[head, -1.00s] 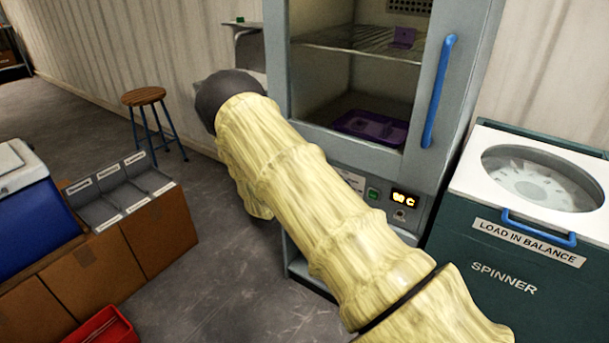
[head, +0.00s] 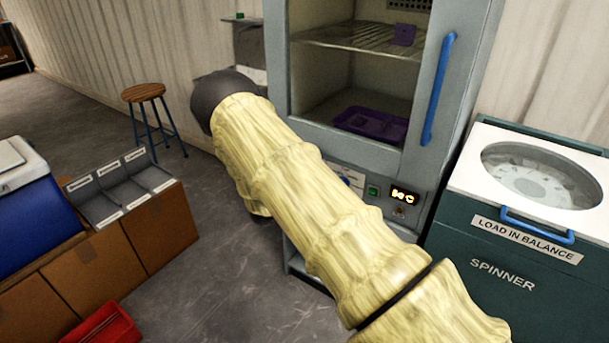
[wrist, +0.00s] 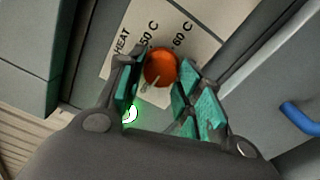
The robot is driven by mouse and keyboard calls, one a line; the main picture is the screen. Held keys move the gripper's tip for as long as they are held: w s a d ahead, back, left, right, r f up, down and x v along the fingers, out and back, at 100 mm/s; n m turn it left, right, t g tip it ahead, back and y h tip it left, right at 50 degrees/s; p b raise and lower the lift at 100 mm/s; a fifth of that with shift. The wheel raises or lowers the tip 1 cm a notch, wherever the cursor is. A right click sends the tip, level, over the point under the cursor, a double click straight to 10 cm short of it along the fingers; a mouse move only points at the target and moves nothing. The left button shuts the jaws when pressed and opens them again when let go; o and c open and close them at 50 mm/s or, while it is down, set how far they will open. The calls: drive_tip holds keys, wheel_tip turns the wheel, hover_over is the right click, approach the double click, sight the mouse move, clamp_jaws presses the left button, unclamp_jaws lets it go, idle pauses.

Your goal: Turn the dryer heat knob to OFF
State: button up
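The dryer heat knob (wrist: 161,67) is a round orange knob with a pale pointer line, on a cream label plate (wrist: 122,55) reading HEAT, 50 C and 60 C. The pointer slants toward the lower left of the wrist view. In the head view the dryer (head: 357,149) has a lit display (head: 404,195) too blurred to read surely. My sleeved arm hides the knob and gripper there.
A glowing green button (wrist: 130,114) sits close by the left finger. A blue handle (wrist: 299,118) is at the right. In the head view, a spinner (head: 500,270) stands right of the dryer, a stool (head: 144,92) and boxes (head: 160,225) to the left.

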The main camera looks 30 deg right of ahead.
drive_tip(key=shift+o, duration=1.2)
drive_tip(key=v, duration=1.2)
